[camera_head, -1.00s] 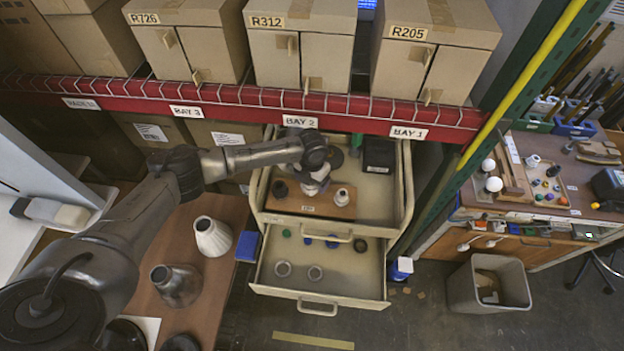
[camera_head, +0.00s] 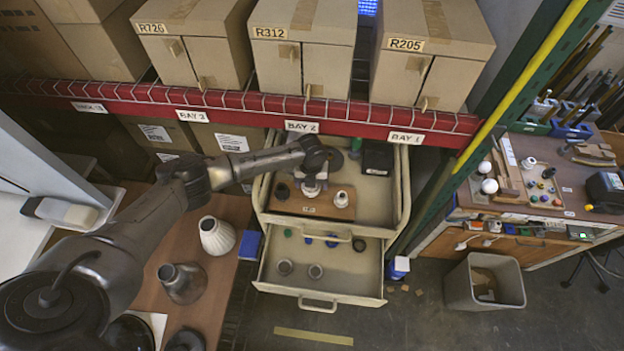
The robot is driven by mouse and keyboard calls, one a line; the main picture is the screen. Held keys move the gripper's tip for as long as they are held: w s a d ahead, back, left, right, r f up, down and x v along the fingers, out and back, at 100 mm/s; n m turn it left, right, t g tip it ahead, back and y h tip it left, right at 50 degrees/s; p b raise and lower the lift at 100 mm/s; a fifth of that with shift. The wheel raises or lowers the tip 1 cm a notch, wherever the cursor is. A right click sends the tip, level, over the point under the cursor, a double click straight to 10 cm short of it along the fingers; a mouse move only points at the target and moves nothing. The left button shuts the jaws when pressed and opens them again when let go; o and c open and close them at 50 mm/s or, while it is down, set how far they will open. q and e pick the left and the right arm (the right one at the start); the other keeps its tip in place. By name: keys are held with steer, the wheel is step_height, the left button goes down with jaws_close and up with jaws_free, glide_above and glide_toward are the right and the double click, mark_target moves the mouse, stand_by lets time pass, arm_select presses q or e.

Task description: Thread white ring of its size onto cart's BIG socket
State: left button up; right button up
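A wooden board (camera_head: 322,210) with a small label lies in the upper open drawer. It bears a dark socket (camera_head: 282,191) at the left, a pale socket with a dark opening (camera_head: 341,199) at the right, and a whitish part (camera_head: 311,188) in the middle. My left gripper (camera_head: 314,176) reaches in from the left and points down directly over the middle part, hiding its top. The fingers are too small and covered to tell whether they are open or hold a white ring. I cannot make out a separate white ring. My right gripper is not in view.
A black box (camera_head: 377,158) sits at the upper drawer's back right. A red shelf beam (camera_head: 250,102) crosses above. White and grey vases stand on the left table.

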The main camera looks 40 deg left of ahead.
arm_select(q)
steer(key=shift+n, duration=0.5)
steer(key=shift+r+n+p, duration=0.1)
steer(key=shift+n+p, duration=0.8)
steer(key=shift+n, duration=0.1)
steer(key=n+p, duration=0.2)
steer(key=n, duration=0.1)
steer(key=shift+s+a, duration=0.1)
steer(key=shift+s, duration=0.1)
steer(key=shift+n, duration=0.9)
steer(key=shift+c, duration=0.2)
